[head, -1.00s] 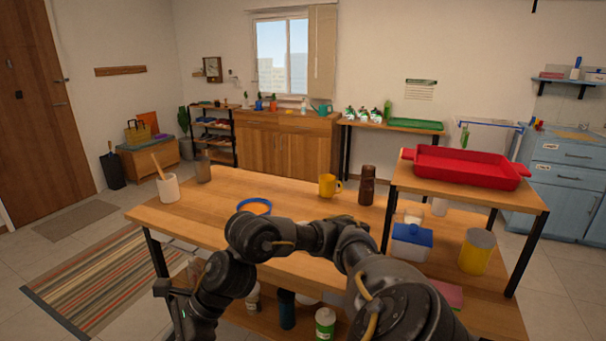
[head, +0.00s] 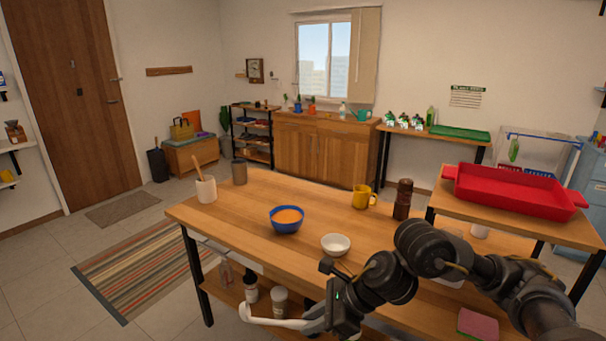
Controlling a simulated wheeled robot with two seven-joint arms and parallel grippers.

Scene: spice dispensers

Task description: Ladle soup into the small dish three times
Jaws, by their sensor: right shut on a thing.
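A blue bowl (head: 273,222) with orange soup stands upright on the wooden table. The small dish, a white bowl (head: 335,248), stands to its right and nearer to me; it looks empty. My right gripper (head: 330,313) is low at the table's near side, in front of both bowls. It is shut on a pale, curved implement, which looks like the ladle (head: 270,321) and reaches out to the left. Its bowl end is not clear, and I cannot tell whether it holds soup. The fingertips are hard to make out. My left gripper is out of view.
A yellow mug (head: 361,197) and a brown grinder (head: 403,199) stand behind the dish. A cream utensil pot (head: 206,190) and a grey-brown cup (head: 239,173) are at the left end. A red tray (head: 510,190) sits on the raised stand at right. Jars stand on the lower shelf.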

